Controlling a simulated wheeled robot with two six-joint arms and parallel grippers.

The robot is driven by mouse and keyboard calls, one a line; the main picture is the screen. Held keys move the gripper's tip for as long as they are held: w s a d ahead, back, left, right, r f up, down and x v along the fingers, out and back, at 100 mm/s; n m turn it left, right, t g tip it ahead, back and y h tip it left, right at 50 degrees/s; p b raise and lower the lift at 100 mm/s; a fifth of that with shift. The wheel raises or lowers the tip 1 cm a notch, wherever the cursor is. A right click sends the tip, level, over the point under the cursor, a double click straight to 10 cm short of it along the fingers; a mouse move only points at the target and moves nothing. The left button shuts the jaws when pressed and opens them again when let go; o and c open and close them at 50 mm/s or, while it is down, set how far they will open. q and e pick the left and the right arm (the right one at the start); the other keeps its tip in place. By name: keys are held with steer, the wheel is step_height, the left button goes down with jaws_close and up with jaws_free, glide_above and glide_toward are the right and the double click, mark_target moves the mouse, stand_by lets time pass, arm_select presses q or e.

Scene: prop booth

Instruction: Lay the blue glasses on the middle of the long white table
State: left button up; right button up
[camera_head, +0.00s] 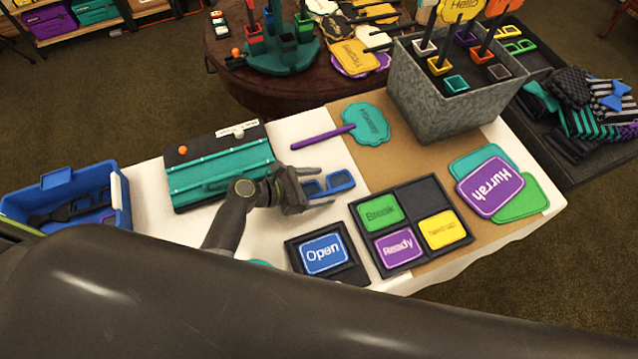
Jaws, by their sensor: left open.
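The blue glasses (341,181) lie on the long white table (312,156), around its middle and left of the brown runner. My left gripper (322,187) is open at the glasses, with its fingers pointing right. One finger is near the far side of the glasses and the other near their front side. The gripper hides the left part of the glasses. I cannot tell whether the fingers touch them. My right gripper is not in view.
A teal-and-black case (222,170) lies left of the glasses. A teal paddle sign (367,124) lies behind them. A black tray of signs (412,226) and an "Open" sign (325,254) are in front. A metal planter (452,97) and blue bin (69,199) flank the area.

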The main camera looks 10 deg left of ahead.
arm_select(q)
steer(key=p+v, duration=0.4)
steer(key=v, duration=0.6)
steer(key=shift+r, duration=0.1)
steer(key=shift+p+v, duration=0.4)
steer(key=shift+v, duration=0.35)
